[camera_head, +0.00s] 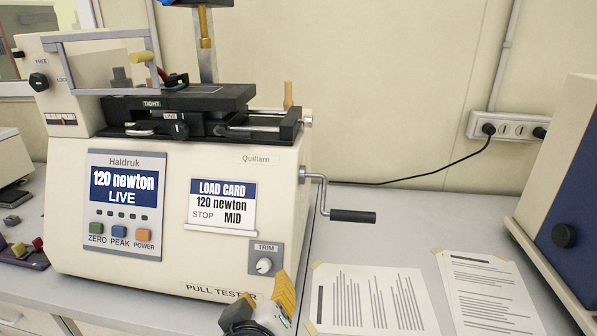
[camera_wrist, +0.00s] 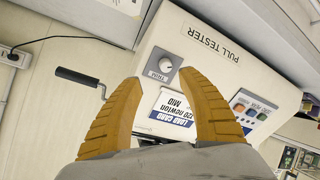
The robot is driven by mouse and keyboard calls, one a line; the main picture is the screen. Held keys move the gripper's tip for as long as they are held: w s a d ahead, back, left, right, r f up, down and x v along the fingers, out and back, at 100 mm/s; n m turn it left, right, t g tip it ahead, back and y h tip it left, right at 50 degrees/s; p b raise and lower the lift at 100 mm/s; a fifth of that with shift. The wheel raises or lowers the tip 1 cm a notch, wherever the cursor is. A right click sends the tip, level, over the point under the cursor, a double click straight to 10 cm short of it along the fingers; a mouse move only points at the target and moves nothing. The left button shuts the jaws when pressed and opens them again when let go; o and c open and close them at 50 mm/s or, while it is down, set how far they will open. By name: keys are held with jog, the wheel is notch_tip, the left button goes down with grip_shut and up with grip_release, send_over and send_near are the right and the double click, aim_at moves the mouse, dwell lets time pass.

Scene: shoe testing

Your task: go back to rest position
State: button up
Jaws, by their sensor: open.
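My gripper (camera_wrist: 168,112) shows in the wrist view with two orange-yellow ribbed fingers spread apart and nothing between them. In the head view my gripper (camera_head: 268,302) is at the bottom edge, in front of the pull tester's lower right corner; its tips are only partly in frame. The cream pull tester (camera_head: 120,262) stands on the bench. Its screen reads 120 newton LIVE, and its load card (camera_head: 222,203) reads 120 newton, STOP MID. The trim knob (camera_head: 264,265) is near my gripper, and it also shows in the wrist view (camera_wrist: 161,75), beyond the fingers.
A crank with a black handle (camera_head: 353,216) sticks out from the tester's right side. Printed sheets (camera_head: 370,302) lie taped on the bench at right. A blue and cream machine (camera_head: 570,200) stands at far right. A cable runs to the wall socket (camera_head: 508,127).

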jog(key=s+d+f+m+g, duration=0.1)
jog(key=d+f+m+g, duration=0.1)
jog(key=d, duration=1.1)
jog(key=s+d+f+m+g, duration=0.1)
jog(key=d+f+m+g, duration=0.2)
jog(key=d, duration=1.1)
jog(key=shift+f+m+h, duration=0.15)
jog(key=shift+m+h, duration=0.25)
jog(key=shift+m, duration=0.7)
jog(key=shift+w, duration=0.1)
jog(key=shift+c, duration=0.3)
